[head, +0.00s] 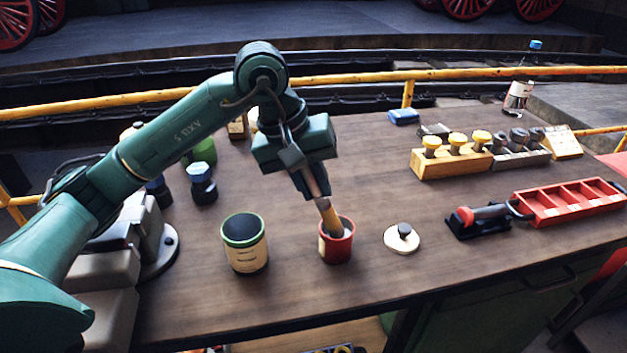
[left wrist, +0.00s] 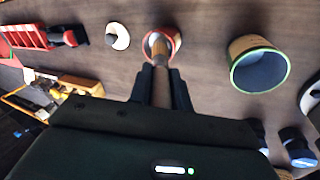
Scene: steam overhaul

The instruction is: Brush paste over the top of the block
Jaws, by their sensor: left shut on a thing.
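My left gripper (head: 313,188) is shut on a brush (head: 329,215) with a wooden handle, held tilted with its bristle end down inside a small red pot (head: 337,251). The pot's contents are mostly hidden. The left wrist view also shows the brush (left wrist: 161,62) between the fingers, reaching into the red pot (left wrist: 150,43). A cream round lid with a dark knob (head: 400,243) lies right of the pot. My right gripper is not in view.
A cream can with a green rim (head: 246,258) stands left of the pot. A red divided tray (head: 545,219) lies at the right. Wooden (head: 432,170) and grey racks with knobbed pieces stand behind. Bare tabletop lies between the lid and the racks.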

